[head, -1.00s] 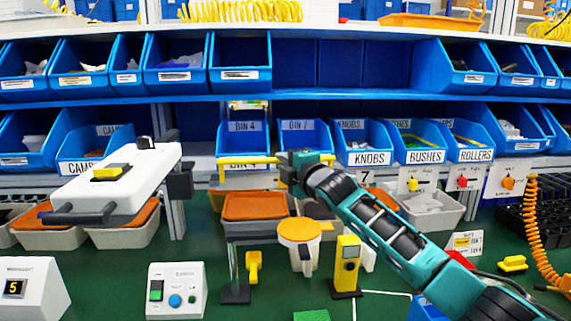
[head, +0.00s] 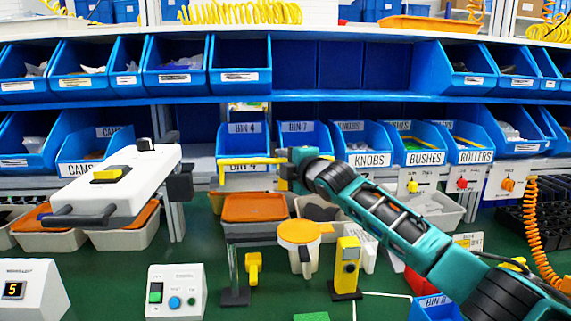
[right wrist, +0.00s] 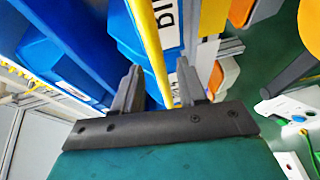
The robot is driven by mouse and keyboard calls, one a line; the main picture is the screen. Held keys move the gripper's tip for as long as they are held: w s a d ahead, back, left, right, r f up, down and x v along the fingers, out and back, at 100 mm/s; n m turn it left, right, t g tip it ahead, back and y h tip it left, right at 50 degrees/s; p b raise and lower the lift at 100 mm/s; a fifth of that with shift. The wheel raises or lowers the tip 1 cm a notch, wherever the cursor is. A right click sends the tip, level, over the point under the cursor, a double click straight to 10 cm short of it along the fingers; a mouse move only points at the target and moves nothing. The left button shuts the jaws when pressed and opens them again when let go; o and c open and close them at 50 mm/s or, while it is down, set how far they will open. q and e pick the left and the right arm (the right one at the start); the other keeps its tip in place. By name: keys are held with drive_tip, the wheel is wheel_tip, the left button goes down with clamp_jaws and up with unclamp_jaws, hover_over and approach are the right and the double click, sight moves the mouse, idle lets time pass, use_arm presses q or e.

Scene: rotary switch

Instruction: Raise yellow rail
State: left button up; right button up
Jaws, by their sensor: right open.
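The yellow rail (head: 250,160) runs level in front of the blue bins in the middle of the head view, with a short bent-down piece at its left end. In the right wrist view the rail (right wrist: 150,45) passes between the two fingers of my right gripper (right wrist: 159,72). The fingers are open, one on each side of the rail, with gaps showing. My left gripper is in neither view.
Labelled blue bins (head: 368,159) stand close behind the rail. Below it are an orange-topped tray (head: 255,207), a round orange-lidded container (head: 299,233) and a yellow post device (head: 346,264) on the green bench. A white device (head: 120,180) stands at the left.

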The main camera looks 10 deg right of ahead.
drive_tip(key=b+v, duration=0.1)
drive_tip(key=v, duration=1.2)
drive_tip(key=shift+f, duration=0.15)
